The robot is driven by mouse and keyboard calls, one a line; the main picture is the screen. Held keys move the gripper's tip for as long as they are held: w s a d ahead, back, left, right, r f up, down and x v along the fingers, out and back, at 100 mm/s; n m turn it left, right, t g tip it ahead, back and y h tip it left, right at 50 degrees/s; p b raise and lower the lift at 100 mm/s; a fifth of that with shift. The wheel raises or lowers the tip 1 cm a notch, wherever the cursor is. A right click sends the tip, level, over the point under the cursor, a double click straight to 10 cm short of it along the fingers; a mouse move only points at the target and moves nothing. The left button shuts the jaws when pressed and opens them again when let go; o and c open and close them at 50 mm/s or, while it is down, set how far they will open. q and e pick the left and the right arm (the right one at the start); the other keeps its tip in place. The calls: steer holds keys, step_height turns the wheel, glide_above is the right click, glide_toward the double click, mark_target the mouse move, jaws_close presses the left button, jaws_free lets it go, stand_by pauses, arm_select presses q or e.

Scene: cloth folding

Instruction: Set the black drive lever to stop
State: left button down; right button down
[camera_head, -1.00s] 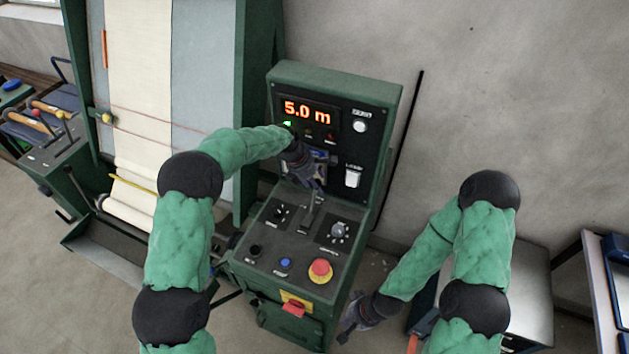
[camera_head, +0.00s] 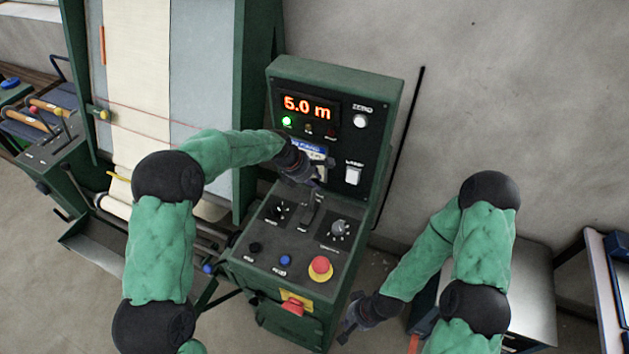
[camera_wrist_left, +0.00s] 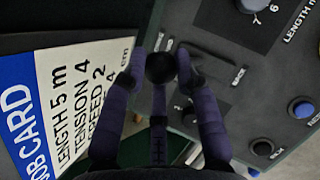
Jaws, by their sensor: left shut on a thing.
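The drive lever's slot (camera_head: 308,214) is on the sloped desk of the green console. My left gripper (camera_head: 322,170) is above the far end of that slot, in front of the upright panel. In the left wrist view its fingers (camera_wrist_left: 160,80) are shut on the black ball knob (camera_wrist_left: 160,66) of the drive lever. The knob appears at the slot's left end there; the slot (camera_wrist_left: 212,58) runs off to the right.
The display (camera_head: 310,108) reads 5.0 m, with a green lamp (camera_head: 287,122) lit below it. A job card (camera_wrist_left: 75,105) is behind the left gripper. A red emergency button (camera_head: 320,267), blue button (camera_head: 285,260) and dial (camera_head: 340,229) share the desk. Cloth (camera_head: 140,60) hangs at left.

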arm_select(q)
steer(key=shift+s+a+t+b, duration=0.25)
steer(key=shift+s+t+b, duration=0.05)
steer(key=shift+s+b, duration=0.3)
steer(key=shift+s+a, duration=0.15)
steer(key=shift+s, duration=0.2)
steer(key=s+p, duration=0.1)
steer(key=s+a+p, duration=0.1)
steer(key=s, duration=0.1)
steer(key=shift+s+a, duration=0.1)
